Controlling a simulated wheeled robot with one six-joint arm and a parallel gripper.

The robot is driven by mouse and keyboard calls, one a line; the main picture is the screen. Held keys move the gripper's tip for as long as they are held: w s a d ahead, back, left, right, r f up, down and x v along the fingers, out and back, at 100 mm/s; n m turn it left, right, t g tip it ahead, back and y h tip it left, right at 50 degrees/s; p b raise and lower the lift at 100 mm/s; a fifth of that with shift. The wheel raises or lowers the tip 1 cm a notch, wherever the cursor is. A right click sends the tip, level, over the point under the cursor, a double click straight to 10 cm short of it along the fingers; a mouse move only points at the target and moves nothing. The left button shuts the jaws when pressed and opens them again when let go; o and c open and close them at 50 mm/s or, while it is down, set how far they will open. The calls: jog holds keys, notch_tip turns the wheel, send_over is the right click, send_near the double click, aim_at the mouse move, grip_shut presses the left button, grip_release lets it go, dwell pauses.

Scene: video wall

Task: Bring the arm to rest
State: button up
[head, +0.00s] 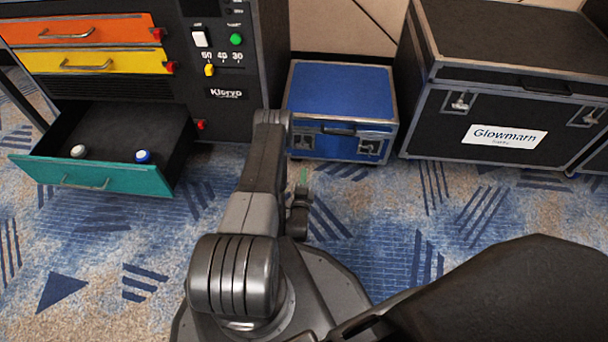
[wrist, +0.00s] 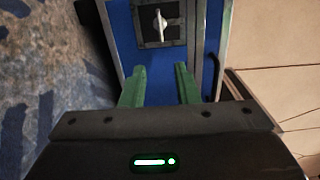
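My arm (head: 262,175) rises from my base and bends forward in the head view. My gripper shows in the wrist view (wrist: 159,84), with two green fingers apart and nothing between them. In the head view only a small green bit of it shows beside the arm, the rest being hidden. The fingers point toward the front of the blue case (wrist: 125,35), where a metal latch (wrist: 160,25) shows beyond them. The blue case (head: 341,92) stands on the carpet just beyond my arm in the head view. I cannot tell the gap between the fingers and the case.
A black cabinet (head: 221,128) stands at the left, its teal drawer (head: 92,176) pulled out with a white-topped and a blue-topped item inside. Orange (head: 85,30) and yellow (head: 90,62) drawers are shut. A large black case (head: 455,115) stands right. Patterned carpet is clear at front left.

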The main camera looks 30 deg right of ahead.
jog(key=b, duration=0.5)
send_near(307, 140)
jog(key=w+d+f, duration=0.1)
jog(key=w+d, duration=0.2)
jog(key=w, duration=0.1)
jog(key=shift+w+d+f, duration=0.1)
jog(key=shift+w+d, duration=0.15)
jog(key=shift+w, duration=0.25)
jog(key=p+v, duration=0.5)
jog(key=v, duration=0.9)
jog(key=w+d+b, duration=0.1)
jog(key=w+d, duration=0.1)
jog(key=w, duration=0.2)
jog(key=w+d+n+b, duration=0.1)
jog(key=w+d+b, duration=0.1)
jog(key=w, duration=0.2)
jog(key=w+d+n+b, duration=0.1)
jog(key=w+d, duration=0.2)
jog(key=w, duration=0.1)
jog(key=shift+b, duration=0.35)
jog(key=n, duration=0.2)
jog(key=r+n, duration=0.1)
jog(key=n, duration=0.1)
jog(key=shift+r+n, duration=0.1)
jog(key=shift+n, duration=0.3)
